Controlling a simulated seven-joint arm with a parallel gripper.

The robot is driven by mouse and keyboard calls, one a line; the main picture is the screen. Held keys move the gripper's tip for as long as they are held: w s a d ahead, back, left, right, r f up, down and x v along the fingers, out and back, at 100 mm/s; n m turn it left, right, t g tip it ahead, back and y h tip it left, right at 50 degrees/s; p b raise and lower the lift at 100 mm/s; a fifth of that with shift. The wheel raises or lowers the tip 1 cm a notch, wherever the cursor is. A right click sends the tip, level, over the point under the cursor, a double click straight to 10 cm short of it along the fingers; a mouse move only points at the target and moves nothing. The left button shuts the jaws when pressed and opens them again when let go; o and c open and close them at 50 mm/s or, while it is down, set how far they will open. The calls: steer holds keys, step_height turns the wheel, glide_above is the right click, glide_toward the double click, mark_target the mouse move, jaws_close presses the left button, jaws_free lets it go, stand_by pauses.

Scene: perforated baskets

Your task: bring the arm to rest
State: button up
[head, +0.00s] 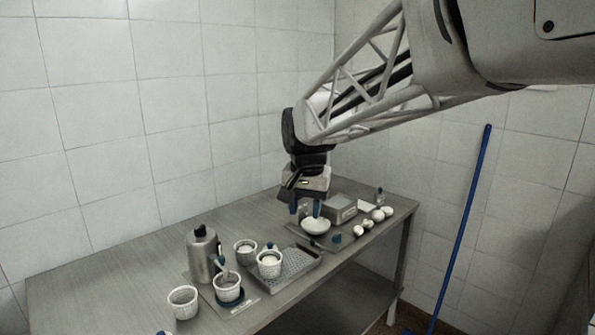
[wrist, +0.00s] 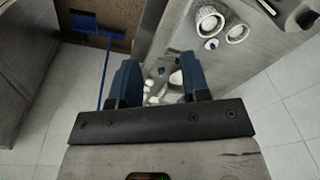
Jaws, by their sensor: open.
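My gripper (head: 306,209) is at the far right part of the metal table (head: 120,258), pointing down just above a white bowl (head: 315,226). Its two blue fingertips stand apart in the head view. In the wrist view my gripper (wrist: 158,85) shows its blue fingers spread, with nothing held between them. Small white items lie on the table below and between the fingers there. In the head view I cannot tell whether the fingertips touch the bowl.
A perforated tray (head: 299,262), several white perforated baskets (head: 183,302) and a metal canister (head: 202,255) stand on the table. A grey box (head: 340,209) and several white round items (head: 377,215) lie at the right. A blue pole (head: 465,215) leans on the wall. The table's left is clear.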

steer(key=s+d+f, duration=0.3)
steer(key=s+d, duration=0.2)
steer(key=s, duration=0.5)
steer(key=s+d+f+n, duration=0.1)
steer(key=s+d+f, duration=0.2)
steer(key=s+d, duration=0.3)
steer(key=s+d+f+n+t, duration=0.1)
steer(key=s+d, duration=0.4)
steer(key=s, duration=0.8)
steer(key=shift+s+d+f+h, duration=0.3)
steer(key=shift+s+d+f, duration=0.1)
steer(key=shift+f, duration=0.5)
